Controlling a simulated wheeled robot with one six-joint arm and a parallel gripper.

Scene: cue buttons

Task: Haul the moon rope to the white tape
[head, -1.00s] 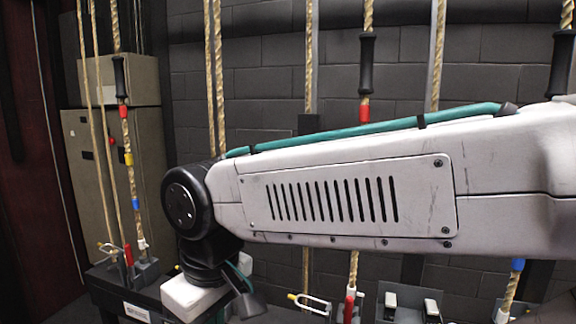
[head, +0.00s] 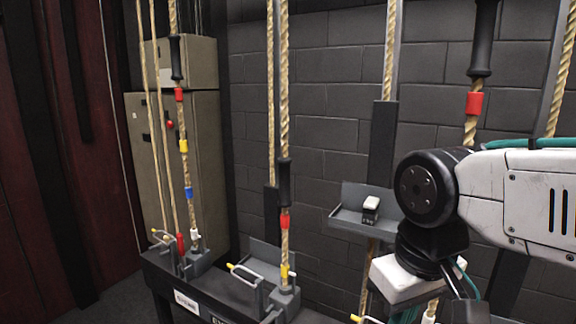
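Several tan ropes hang along the wall; I cannot tell which is the moon rope. The left rope (head: 187,165) has a black sleeve, then red, yellow and blue tape, with white tape (head: 195,235) low near its base. The middle rope (head: 285,252) has a black sleeve, red tape and, lower, yellow tape (head: 286,272). The right rope (head: 471,130) has a black sleeve and red tape (head: 473,103); my arm hides part of it. Labels (head: 187,302) on the rail are too small to read surely. My wrist is at the lower right; my gripper's fingers are not visible.
A dark rail (head: 160,270) carries rope-lock brackets with yellow-tipped loops (head: 245,269). A grey shelf (head: 352,215) on the wall holds a small black-and-white block (head: 371,205). A beige cabinet (head: 205,130) stands behind the left ropes. Floor shows at the lower left.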

